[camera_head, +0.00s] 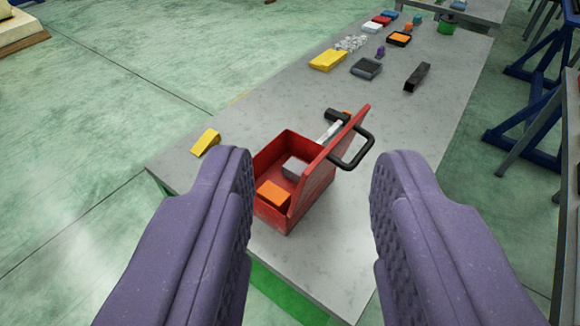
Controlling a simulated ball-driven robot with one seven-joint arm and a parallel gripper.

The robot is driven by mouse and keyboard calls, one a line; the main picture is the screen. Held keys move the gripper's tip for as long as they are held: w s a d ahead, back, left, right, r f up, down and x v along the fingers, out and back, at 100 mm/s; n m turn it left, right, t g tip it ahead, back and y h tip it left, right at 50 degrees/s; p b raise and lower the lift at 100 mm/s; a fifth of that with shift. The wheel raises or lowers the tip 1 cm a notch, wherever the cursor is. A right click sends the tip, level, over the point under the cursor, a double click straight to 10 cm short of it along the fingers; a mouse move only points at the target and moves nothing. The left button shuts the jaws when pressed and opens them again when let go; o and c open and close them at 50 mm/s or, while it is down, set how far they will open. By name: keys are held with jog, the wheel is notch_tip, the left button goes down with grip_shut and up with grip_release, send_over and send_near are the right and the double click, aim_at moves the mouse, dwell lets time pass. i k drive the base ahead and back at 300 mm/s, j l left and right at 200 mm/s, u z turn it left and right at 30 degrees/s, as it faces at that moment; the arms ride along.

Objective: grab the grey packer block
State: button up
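The grey packer block (295,168) lies inside an open red toolbox (314,184), toward its far end. An orange block (273,194) lies in the same box, nearer to me. The box's red lid stands raised along its right side, with a black handle (358,152) on its outer face. My gripper (310,190) is open and empty, its two purple fingers wide apart on either side of the box in the picture. The fingers look nearer to the camera than the box and touch nothing that I can see. The block's lower part is hidden in the box.
The box stands on a long grey table (400,215). A hammer (335,122) lies behind the lid and a yellow wedge (206,142) lies at the left edge. A black bar (416,77) and several small items lie farther back. Blue trestles (540,110) stand at the right.

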aim_at(292, 169)
jog(key=i+j+z, duration=0.3)
jog(key=i+j, duration=1.35)
jog(key=k+j, duration=0.05)
jog(key=j, duration=0.05)
